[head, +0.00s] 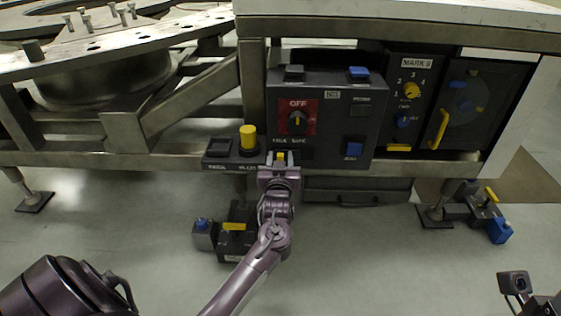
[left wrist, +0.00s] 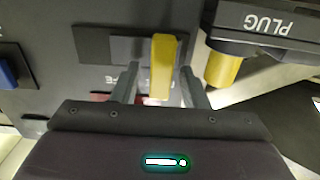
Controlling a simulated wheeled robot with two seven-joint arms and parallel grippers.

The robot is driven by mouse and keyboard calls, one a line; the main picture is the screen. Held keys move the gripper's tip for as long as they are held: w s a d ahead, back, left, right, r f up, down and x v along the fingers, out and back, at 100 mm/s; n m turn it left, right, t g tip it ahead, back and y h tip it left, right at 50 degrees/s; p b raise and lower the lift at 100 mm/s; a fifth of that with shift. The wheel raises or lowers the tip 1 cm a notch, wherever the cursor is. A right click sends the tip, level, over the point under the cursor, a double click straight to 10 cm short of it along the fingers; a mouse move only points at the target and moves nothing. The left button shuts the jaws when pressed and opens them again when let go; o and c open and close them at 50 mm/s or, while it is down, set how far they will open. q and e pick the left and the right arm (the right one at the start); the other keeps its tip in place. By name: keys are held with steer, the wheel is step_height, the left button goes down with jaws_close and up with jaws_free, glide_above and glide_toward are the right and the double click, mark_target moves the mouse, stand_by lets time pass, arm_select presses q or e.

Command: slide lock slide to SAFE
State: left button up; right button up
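The lock slide is a yellow tab (left wrist: 162,66) in a dark slot low on the grey control panel (left wrist: 45,50). In the left wrist view the tab stands near the slot's right end, with the slot running left from it. A partly hidden label ending in "FE" lies left of the tab. In the head view the tab (head: 281,155) shows just above my left gripper (head: 280,168), below the OFF dial. My left gripper's fingers (left wrist: 160,88) are apart, one on each side of the tab, with visible gaps.
A yellow plug knob (head: 248,138) on the PLUG box stands close left of the slide. The red OFF dial (head: 297,120) and blue button (head: 353,149) are above and right. A metal rail (head: 120,160) runs along the front. The floor in front is mostly free.

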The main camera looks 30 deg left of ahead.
arm_select(q)
steer(key=shift+w, duration=0.1)
jaws_close()
stand_by(0.3)
steer(key=w+d, duration=0.1)
steer(key=d, duration=0.1)
steer(key=w+d, duration=0.1)
steer(key=shift+w+d+r+p, duration=0.1)
steer(key=shift+w+d+p, duration=0.05)
steer(key=shift+d+p, duration=0.2)
jaws_free()
steer(key=shift+w+d, duration=0.1)
steer(key=shift+d, duration=0.05)
